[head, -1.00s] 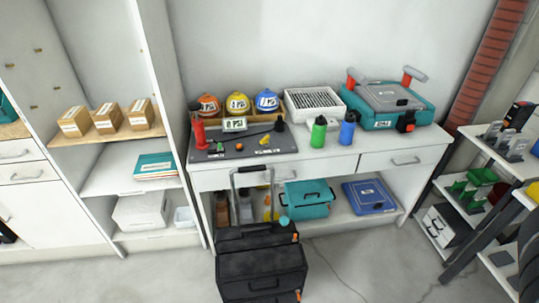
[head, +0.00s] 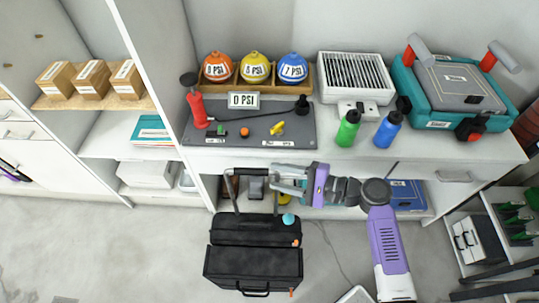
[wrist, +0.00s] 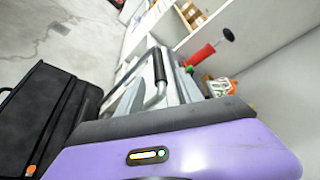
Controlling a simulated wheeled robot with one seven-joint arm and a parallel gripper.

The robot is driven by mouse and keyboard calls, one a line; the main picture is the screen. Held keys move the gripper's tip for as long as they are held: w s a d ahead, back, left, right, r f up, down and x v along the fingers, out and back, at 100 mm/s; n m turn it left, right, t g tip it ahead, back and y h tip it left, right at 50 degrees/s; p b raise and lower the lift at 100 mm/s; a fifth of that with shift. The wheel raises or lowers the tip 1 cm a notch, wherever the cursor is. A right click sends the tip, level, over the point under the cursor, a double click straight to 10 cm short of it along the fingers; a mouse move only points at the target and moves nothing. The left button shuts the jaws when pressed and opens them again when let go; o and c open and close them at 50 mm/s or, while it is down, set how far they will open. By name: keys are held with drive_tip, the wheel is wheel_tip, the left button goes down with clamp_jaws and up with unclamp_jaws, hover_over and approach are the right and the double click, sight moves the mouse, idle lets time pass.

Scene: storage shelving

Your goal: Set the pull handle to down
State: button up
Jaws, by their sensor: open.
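The black wheeled case (head: 255,262) stands on the floor in front of the workbench. Its pull handle (head: 248,171) is extended upward, a thin grey frame with a crossbar at the top. My gripper (head: 276,180) is open and reaches in from the right, with its fingertips at the upper right part of the handle. I cannot tell whether they touch it.
The workbench (head: 330,160) is behind the handle, with a red pump (head: 197,108), a green bottle (head: 348,128), a blue bottle (head: 387,130) and a teal toolbox (head: 440,122). Shelving stands left and a rack right. The floor (head: 120,245) left of the case is clear.

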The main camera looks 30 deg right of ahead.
sight(261, 173)
drive_tip(key=shift+w+a+f, duration=0.15)
drive_tip(key=shift+w, duration=0.15)
drive_tip(key=x, duration=0.7)
drive_tip(key=shift+w+a+f, duration=0.1)
clamp_jaws()
idle(1.1)
